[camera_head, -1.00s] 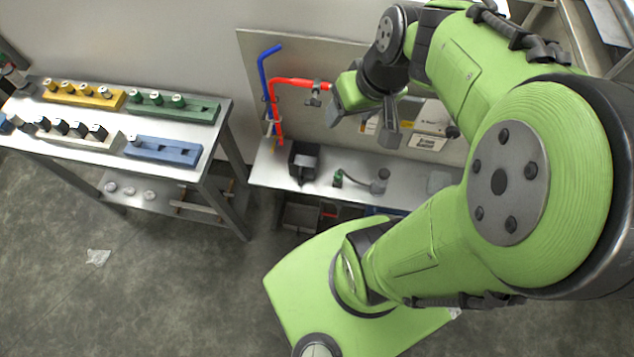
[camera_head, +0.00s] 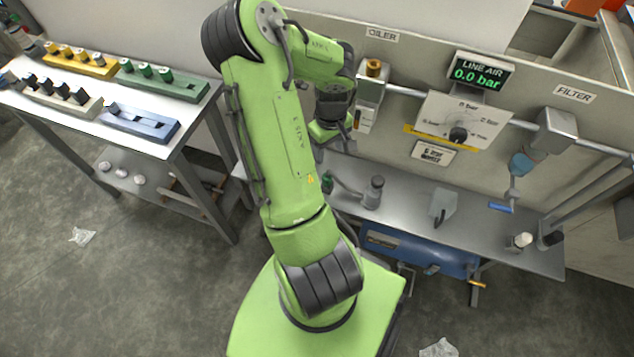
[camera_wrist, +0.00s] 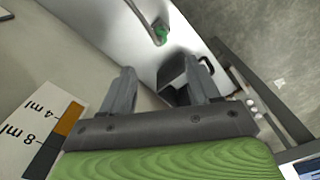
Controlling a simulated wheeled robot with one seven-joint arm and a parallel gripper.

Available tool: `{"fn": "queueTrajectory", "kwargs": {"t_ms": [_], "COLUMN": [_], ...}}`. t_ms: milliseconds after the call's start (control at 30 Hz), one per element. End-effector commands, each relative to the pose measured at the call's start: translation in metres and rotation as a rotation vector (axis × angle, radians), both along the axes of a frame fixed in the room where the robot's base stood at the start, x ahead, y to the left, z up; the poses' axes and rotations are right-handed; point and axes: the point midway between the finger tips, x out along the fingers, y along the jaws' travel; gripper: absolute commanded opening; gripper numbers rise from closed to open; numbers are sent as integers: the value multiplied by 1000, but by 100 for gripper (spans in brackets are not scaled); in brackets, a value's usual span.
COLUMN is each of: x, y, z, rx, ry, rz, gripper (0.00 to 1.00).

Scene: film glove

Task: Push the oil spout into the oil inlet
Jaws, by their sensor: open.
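An oil can (camera_head: 374,192) with a grey body stands on the bench. Its thin spout runs left to a green tip (camera_head: 327,184); the green part also shows in the wrist view (camera_wrist: 160,36). The oiler (camera_head: 367,103) hangs on the wall panel under the OILER label, with a brass top (camera_head: 374,68) that looks like the inlet. Its gauge, marked 4 ml and 8 ml, shows in the wrist view (camera_wrist: 42,138).
A black box (camera_wrist: 178,75) lies beyond my fingers. A dial panel (camera_head: 462,120) and a LINE AIR display (camera_head: 481,73) reading 0.0 bar are right of the oiler. A grey wedge (camera_head: 443,205) stands on the bench. A side table (camera_head: 185,150) with coloured blocks is left.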

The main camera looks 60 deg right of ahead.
Motion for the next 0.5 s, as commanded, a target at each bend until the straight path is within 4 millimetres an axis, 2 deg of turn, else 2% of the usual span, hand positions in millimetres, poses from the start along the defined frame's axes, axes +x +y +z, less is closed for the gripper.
{"fn": "queueTrajectory", "kwargs": {"t_ms": [33, 200, 300, 500], "x": [-1, -1, -1, 0], "y": [1, 1, 1, 0], "z": [-17, -61, -82, -106], "rx": [4, 4, 4, 2], "ry": [5, 5, 4, 2], "rz": [-2, -2, -2, -2], "gripper": [61, 61, 61, 61]}}
